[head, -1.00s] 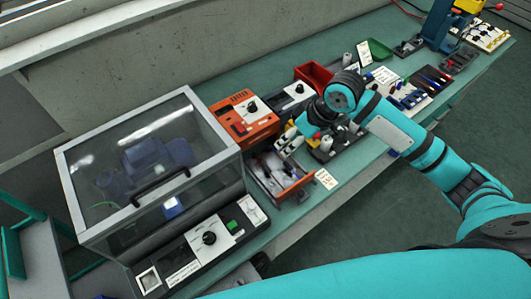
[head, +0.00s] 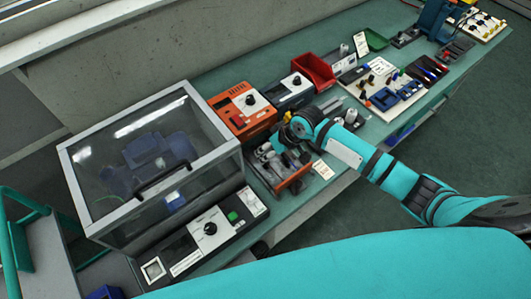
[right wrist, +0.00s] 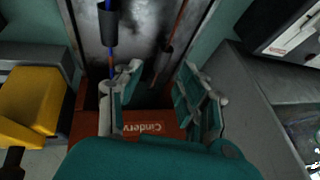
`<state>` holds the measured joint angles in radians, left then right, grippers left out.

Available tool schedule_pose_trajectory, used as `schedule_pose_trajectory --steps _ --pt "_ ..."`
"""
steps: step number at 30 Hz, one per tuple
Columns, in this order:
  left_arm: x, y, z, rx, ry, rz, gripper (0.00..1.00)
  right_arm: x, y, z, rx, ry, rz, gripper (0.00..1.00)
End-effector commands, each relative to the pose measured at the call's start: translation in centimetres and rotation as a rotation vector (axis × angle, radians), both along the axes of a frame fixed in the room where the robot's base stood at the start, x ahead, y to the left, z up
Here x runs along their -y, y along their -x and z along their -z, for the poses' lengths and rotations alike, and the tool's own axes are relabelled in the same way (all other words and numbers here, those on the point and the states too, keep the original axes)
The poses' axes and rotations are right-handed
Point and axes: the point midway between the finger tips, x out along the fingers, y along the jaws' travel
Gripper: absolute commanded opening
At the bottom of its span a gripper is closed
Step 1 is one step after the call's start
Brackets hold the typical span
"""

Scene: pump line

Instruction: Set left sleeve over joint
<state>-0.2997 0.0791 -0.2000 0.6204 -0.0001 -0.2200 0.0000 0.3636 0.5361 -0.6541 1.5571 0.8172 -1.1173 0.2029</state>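In the right wrist view two wires run over a grey metal bed. A dark sleeve (right wrist: 108,28) sits around the blue wire at left, and another dark sleeve (right wrist: 162,60) sits around the orange-red wire at right. The bed belongs to an orange-fronted unit (right wrist: 150,123), whose orange front also shows in the head view (head: 296,177). My right gripper (right wrist: 160,78) is open over this front edge, its fingers apart with nothing visibly gripped. In the head view it hangs over the unit (head: 274,150). The joints cannot be made out. My left gripper is out of view.
A clear-lidded box (head: 145,160) stands left of the unit, with a black control panel (head: 205,235) in front. An orange device (head: 242,110) and a red bin (head: 313,71) stand behind. A yellow block (right wrist: 30,98) is close to the left finger.

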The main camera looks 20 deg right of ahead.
Motion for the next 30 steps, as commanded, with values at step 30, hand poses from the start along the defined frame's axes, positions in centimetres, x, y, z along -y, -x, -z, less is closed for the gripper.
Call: schedule_pose_trajectory --steps 30 --pt "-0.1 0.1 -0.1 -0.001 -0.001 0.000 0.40 -0.8 -0.7 2.1 0.001 0.001 0.001 0.00"
